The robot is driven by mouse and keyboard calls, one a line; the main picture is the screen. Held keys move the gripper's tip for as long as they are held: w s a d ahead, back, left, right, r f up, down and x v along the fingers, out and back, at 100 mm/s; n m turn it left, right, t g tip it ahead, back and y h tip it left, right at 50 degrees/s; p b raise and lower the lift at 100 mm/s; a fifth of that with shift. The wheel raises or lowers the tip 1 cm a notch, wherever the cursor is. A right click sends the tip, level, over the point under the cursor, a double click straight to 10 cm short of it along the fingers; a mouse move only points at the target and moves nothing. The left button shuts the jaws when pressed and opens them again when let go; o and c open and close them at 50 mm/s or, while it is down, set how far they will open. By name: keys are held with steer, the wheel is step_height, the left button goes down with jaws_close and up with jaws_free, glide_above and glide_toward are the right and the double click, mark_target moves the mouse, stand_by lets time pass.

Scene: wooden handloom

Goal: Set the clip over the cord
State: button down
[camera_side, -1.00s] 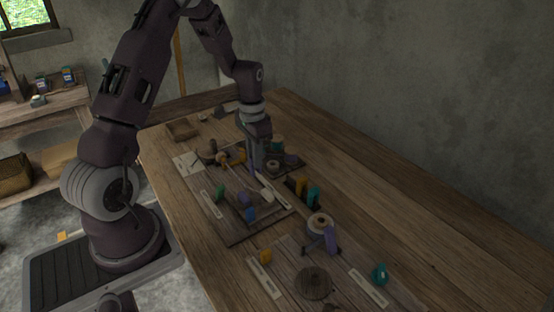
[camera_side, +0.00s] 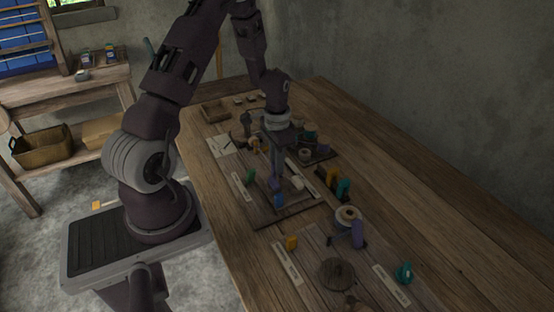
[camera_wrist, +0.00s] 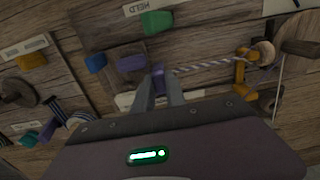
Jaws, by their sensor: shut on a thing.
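My gripper (camera_wrist: 161,80) points down over the dark wooden board and is shut on a small purplish clip (camera_wrist: 158,71), mostly hidden by the fingers. The pale twisted cord (camera_wrist: 205,66) runs from beside the fingertips to an orange peg (camera_wrist: 243,64) on the right in the wrist view. The clip is at the cord's left visible end; I cannot tell whether it sits over the cord or touches it. A purple block (camera_wrist: 132,62) is just left of the fingertips. In the side view my gripper (camera_side: 277,180) hides the cord's near end.
A blue block (camera_wrist: 95,63) and a green block (camera_wrist: 156,22) stand nearby. An orange block (camera_side: 291,242), a spool (camera_side: 347,215), and a teal piece (camera_side: 403,272) are nearer the front. The table's right side (camera_side: 430,210) is clear.

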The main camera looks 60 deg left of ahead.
steer(key=shift+f, duration=0.1)
steer(key=shift+f, duration=0.4)
steer(key=shift+f, duration=0.2)
stand_by(0.4)
steer(key=c, duration=1.3)
jaws_free()
steer(key=shift+o, duration=0.5)
steer(key=o, duration=0.3)
